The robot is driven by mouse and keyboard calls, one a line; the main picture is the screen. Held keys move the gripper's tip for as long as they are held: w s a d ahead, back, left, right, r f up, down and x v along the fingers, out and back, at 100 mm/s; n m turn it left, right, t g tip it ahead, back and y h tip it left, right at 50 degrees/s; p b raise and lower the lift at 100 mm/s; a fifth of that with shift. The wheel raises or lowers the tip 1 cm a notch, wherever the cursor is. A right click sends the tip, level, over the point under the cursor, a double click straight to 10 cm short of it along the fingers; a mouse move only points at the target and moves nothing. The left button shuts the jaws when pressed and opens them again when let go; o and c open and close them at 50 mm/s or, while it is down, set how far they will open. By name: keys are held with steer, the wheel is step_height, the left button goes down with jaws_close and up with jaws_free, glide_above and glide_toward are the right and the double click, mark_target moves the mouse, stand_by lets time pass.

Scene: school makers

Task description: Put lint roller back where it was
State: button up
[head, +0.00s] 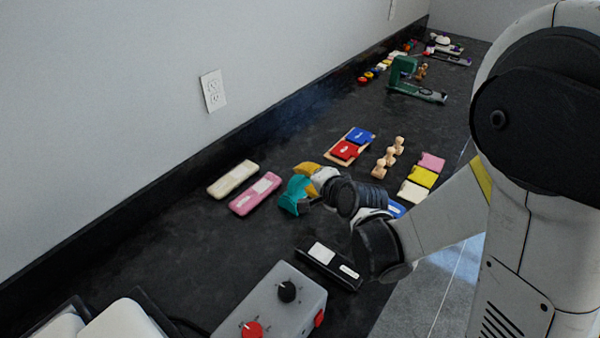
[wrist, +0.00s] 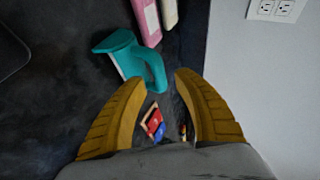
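A teal, handled tool with a wide flat head, likely the lint roller (head: 293,194), is at my gripper over the dark counter. In the wrist view the teal tool (wrist: 127,59) has its wide head at upper left and its curved handle reaching down between my fingertips. My gripper (wrist: 160,80) has its two yellow fingers apart, with a gap visible between the handle and the right finger. In the head view my gripper (head: 309,172) is partly hidden by my wrist, and one yellow finger shows beside the teal tool.
A pink bar (head: 255,193) and a cream bar (head: 233,179) lie left of the teal tool. A black labelled box (head: 328,267) and a grey control box (head: 270,306) are nearer. Red and blue blocks (head: 345,150) and wooden figures (head: 389,157) stand beyond.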

steer(key=s+d+r+n+g+h, duration=0.1)
steer(key=s+d+r+n, duration=0.2)
steer(key=s, duration=0.4)
steer(key=s+d+r+n+g+h+p, duration=0.1)
steer(key=s+d+r+n+h, duration=0.1)
steer(key=s+d+r, duration=0.3)
steer(key=s+d+r+n+g+h+p, duration=0.1)
steer(key=s+d+r+n, duration=0.3)
steer(key=s+d, duration=0.4)
steer(key=s+n+h, duration=0.1)
steer(key=s, duration=0.2)
steer(key=shift+d+g, duration=0.3)
steer(key=shift+f, duration=0.1)
